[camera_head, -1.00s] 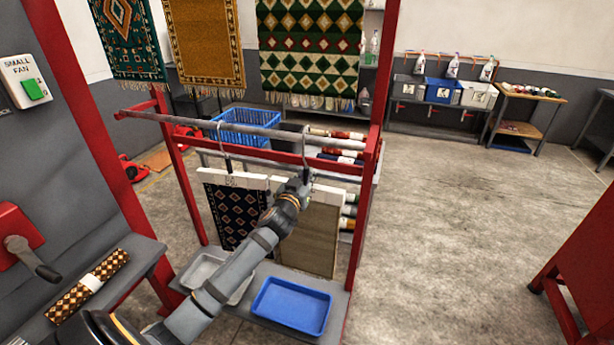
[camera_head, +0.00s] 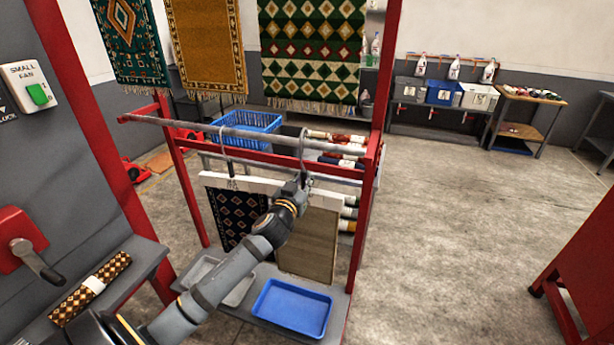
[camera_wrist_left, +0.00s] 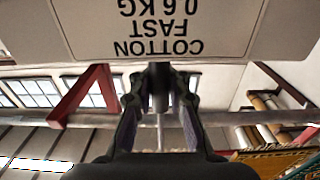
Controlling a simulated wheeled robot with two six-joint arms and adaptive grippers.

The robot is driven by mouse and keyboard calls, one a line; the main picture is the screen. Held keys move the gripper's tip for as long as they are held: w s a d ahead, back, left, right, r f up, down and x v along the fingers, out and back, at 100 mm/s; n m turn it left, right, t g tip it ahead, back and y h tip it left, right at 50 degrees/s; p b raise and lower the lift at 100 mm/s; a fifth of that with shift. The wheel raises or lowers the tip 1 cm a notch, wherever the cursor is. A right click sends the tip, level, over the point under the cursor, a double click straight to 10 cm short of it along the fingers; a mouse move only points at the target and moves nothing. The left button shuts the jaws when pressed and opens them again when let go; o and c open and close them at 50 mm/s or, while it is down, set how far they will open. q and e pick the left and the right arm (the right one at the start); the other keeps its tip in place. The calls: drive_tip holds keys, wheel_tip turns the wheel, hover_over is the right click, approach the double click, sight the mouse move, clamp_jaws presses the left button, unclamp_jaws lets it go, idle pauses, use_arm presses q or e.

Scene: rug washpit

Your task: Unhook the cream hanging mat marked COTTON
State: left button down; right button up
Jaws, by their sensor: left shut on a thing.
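The cream mat (camera_head: 308,250) hangs at the right part of the grey rail (camera_head: 215,130), below a white header. Its label (camera_wrist_left: 165,30) fills the top of the left wrist view, upside down, reading COTTON FAST 0.6 KG. My left gripper (camera_head: 299,186) is at the top of this mat, shut on the lower part of its hanger hook (camera_head: 303,150). The hook's top is still at the rail; I cannot tell whether it bears on it. My left arm hides part of the mat and header. My right gripper is not in view.
A dark patterned mat (camera_head: 238,215) hangs close on the left. Below are a blue tray (camera_head: 292,308) and a grey tray (camera_head: 240,290) on a shelf. Red posts (camera_head: 376,120) flank the rail. Open floor (camera_head: 450,230) lies to the right.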

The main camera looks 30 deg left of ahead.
use_arm(q)
drive_tip(key=shift+v, duration=3.1)
drive_tip(key=p+v, duration=0.3)
drive_tip(key=v, duration=0.3)
drive_tip(key=shift+d+r+p, duration=0.1)
drive_tip(key=shift+p, duration=0.3)
